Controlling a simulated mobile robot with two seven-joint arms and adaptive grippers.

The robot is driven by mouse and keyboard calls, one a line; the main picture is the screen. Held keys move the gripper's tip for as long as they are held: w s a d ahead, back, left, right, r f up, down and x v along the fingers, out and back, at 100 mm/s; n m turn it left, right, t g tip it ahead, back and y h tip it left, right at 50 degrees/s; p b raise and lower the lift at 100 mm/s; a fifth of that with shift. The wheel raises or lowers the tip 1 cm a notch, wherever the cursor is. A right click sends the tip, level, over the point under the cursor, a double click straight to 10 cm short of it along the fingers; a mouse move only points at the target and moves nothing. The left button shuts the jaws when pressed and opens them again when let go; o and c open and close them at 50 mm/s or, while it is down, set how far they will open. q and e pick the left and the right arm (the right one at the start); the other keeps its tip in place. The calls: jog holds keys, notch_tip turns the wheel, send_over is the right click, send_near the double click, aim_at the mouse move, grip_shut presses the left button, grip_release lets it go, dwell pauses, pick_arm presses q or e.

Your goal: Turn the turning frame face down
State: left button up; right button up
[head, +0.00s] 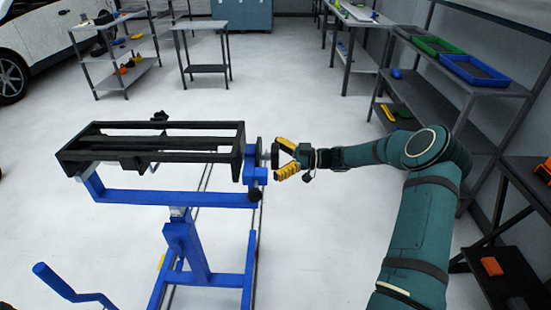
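The turning frame (95,144) is a black rectangular frame with long dark bars, held roughly level on a blue stand (183,238). Its right end plate meets a blue pivot bracket (255,172) with a short grey shaft and a small dark handle. My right gripper (275,159) has yellow fingers spread apart, above and below that handle at the frame's right end. Whether the fingers touch the handle is too small to tell. Which face of the frame is up is not clear. My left gripper is not in view.
A shelf rack with a green tray (438,47) and a blue tray (475,70) stands at the right, close to my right arm. A small metal table (202,25) and a shelf (125,75) stand at the back. The white floor around the stand is clear.

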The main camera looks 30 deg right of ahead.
jog(key=v, duration=1.2)
dwell(0.5)
